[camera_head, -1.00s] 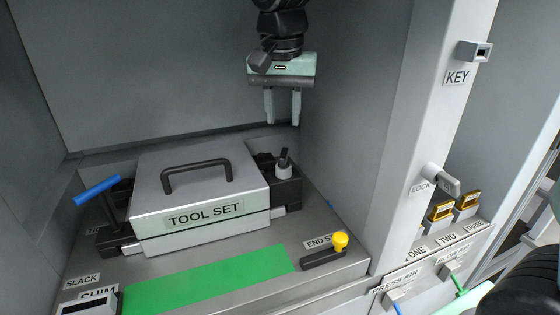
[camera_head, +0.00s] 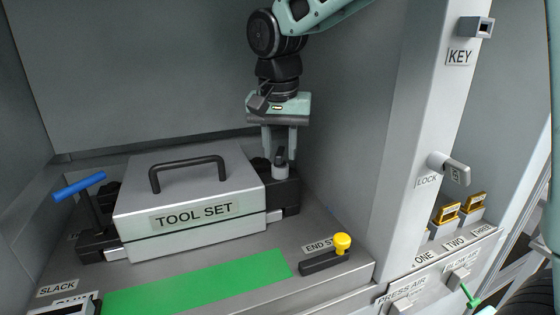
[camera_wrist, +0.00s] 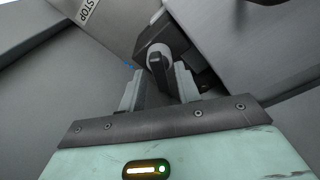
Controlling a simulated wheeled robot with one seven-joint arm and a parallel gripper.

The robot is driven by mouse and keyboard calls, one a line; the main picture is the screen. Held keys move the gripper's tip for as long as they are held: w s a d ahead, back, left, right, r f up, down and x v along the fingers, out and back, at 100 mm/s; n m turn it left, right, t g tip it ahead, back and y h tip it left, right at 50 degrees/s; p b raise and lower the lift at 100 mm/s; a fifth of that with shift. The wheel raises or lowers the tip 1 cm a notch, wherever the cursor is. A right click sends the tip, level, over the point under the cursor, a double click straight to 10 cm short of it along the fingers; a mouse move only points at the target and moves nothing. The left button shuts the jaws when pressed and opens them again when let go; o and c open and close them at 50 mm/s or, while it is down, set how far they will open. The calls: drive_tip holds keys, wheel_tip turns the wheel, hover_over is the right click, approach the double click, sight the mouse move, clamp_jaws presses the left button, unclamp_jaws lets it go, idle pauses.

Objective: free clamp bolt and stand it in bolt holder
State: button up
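A short grey bolt with a black bar-shaped top (camera_head: 280,169) stands upright in the black clamp (camera_head: 286,193) at the right side of the tool set box (camera_head: 190,222). I take it for the clamp bolt. My gripper (camera_head: 280,150) points down over it with its fingers apart. In the wrist view the black bolt top (camera_wrist: 158,64) shows between and just beyond the fingertips (camera_wrist: 160,70), with gaps on both sides. I see no clear grip on it. I cannot make out a bolt holder.
A blue T-handle (camera_head: 79,186) stands on the left clamp. The box has a raised black handle (camera_head: 187,172). A yellow-knobbed end stop (camera_head: 342,243) and green strip (camera_head: 195,280) lie in front. The cabinet wall is close on the right.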

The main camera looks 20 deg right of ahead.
clamp_jaws()
